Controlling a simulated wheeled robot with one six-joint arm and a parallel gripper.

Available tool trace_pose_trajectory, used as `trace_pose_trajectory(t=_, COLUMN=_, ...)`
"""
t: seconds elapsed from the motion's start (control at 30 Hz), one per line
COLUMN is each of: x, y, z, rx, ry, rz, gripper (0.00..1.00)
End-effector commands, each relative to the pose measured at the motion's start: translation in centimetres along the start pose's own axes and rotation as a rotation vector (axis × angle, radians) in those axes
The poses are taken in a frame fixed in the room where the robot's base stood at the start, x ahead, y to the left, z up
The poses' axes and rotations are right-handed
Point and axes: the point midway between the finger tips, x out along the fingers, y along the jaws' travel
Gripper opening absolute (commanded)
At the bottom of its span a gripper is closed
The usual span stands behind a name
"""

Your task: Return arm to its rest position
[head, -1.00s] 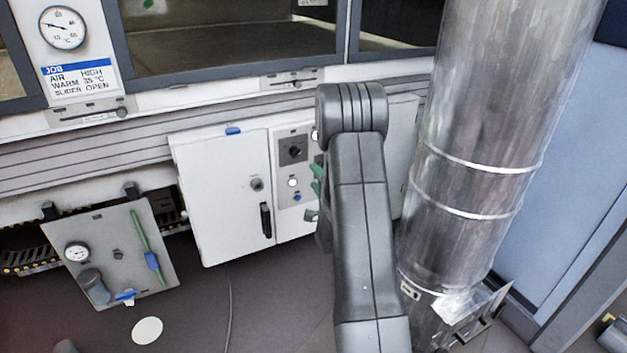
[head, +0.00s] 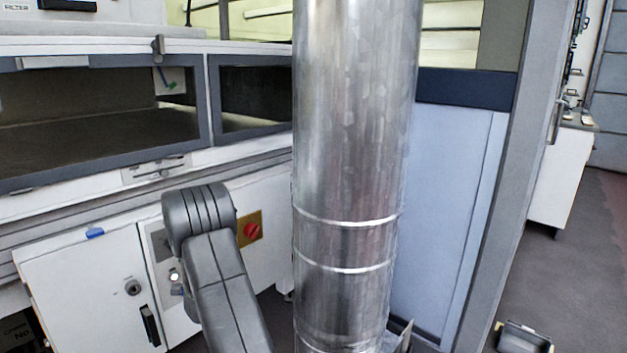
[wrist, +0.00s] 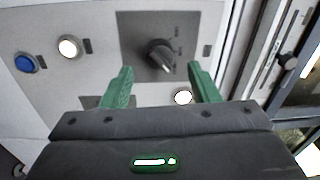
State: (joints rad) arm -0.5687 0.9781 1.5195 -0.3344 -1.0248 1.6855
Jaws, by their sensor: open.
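My gripper (wrist: 160,90) shows in the wrist view with its two green fingers spread apart and nothing between them. It faces a grey control panel with a dark rotary knob (wrist: 158,56), which appears beyond and between the fingertips. In the head view my dark grey arm rises at the lower left in front of the white cabinet (head: 88,285). My gripper is hidden behind the arm there.
A large metal duct (head: 345,180) stands close to the right of my arm. A red knob (head: 252,230) sits on the cabinet. The windowed tunnel (head: 100,110) is behind. Open floor (head: 570,290) lies at the far right.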

Motion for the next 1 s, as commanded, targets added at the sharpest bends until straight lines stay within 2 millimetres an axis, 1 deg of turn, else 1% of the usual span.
trace_pose_trajectory(t=0.03, x=0.9, y=0.1, z=0.1, rx=0.0, ry=-0.001, rz=-0.003, gripper=0.55)
trace_pose_trajectory(t=0.2, x=3.0, y=0.1, z=0.0, rx=0.001, ry=0.001, rz=-0.001, gripper=0.55)
trace_pose_trajectory(t=0.4, x=4.2, y=0.0, z=-0.1, rx=0.001, ry=0.002, rz=-0.001, gripper=0.55)
trace_pose_trajectory(t=0.8, x=4.2, y=0.0, z=-0.1, rx=0.0, ry=0.002, rz=0.0, gripper=0.55)
trace_pose_trajectory(t=0.87, x=4.0, y=0.0, z=-0.1, rx=0.001, ry=0.002, rz=0.0, gripper=0.55)
trace_pose_trajectory(t=1.0, x=2.7, y=-0.1, z=-0.1, rx=0.002, ry=0.001, rz=0.001, gripper=0.55)
